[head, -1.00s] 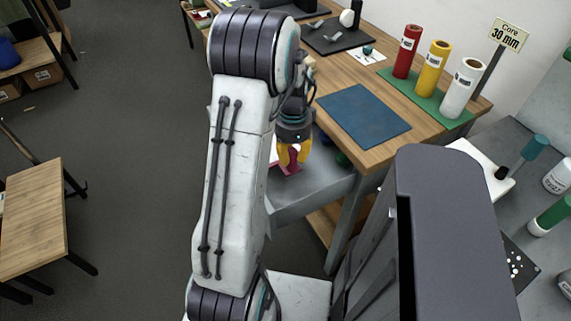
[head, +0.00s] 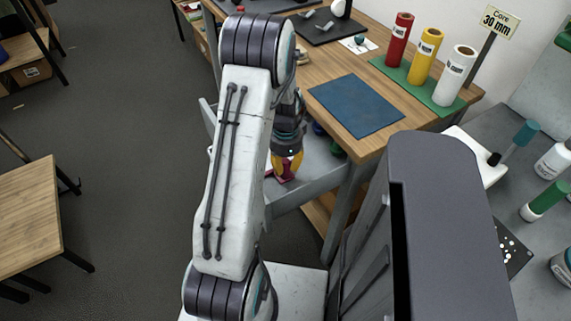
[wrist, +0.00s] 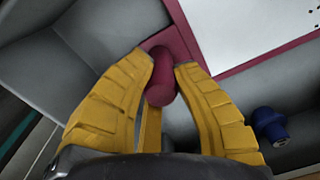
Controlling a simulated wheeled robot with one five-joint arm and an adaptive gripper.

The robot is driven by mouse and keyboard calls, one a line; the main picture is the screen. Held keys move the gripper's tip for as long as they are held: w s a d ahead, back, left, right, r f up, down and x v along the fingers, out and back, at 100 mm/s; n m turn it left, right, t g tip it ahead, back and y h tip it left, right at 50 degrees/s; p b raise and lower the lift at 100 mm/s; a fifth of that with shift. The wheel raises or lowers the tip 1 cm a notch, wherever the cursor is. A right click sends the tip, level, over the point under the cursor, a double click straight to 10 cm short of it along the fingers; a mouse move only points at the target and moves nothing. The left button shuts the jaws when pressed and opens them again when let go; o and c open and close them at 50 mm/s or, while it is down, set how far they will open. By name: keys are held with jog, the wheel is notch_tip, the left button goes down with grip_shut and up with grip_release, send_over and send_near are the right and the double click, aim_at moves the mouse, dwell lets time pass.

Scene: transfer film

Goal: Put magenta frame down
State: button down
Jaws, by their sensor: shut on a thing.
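The magenta frame (wrist: 240,60) shows in the wrist view as a flat magenta border around a white, dark-speckled panel at the upper right. Its rounded magenta handle (wrist: 161,82) stands between the two yellow fingers of my gripper (wrist: 165,66), which is shut on it. In the head view my gripper (head: 287,164) points down over the grey tray (head: 312,187) beside the bench, with a small part of the magenta frame (head: 282,174) showing below the fingers. My arm hides the rest. I cannot tell whether the frame touches the tray floor.
A blue knob-like object (wrist: 269,125) lies in the tray, right of my gripper. The wooden bench (head: 375,147) stands right of the tray, with a blue mat (head: 356,106) and red, yellow and white rolls (head: 425,55) on a green mat. Raised grey walls edge the tray.

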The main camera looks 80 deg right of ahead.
jog(key=c, duration=1.1)
grip_release()
jog(key=shift+r, duration=0.1)
notch_tip(320, 180, up, 12)
jog(key=shift+f, duration=0.15)
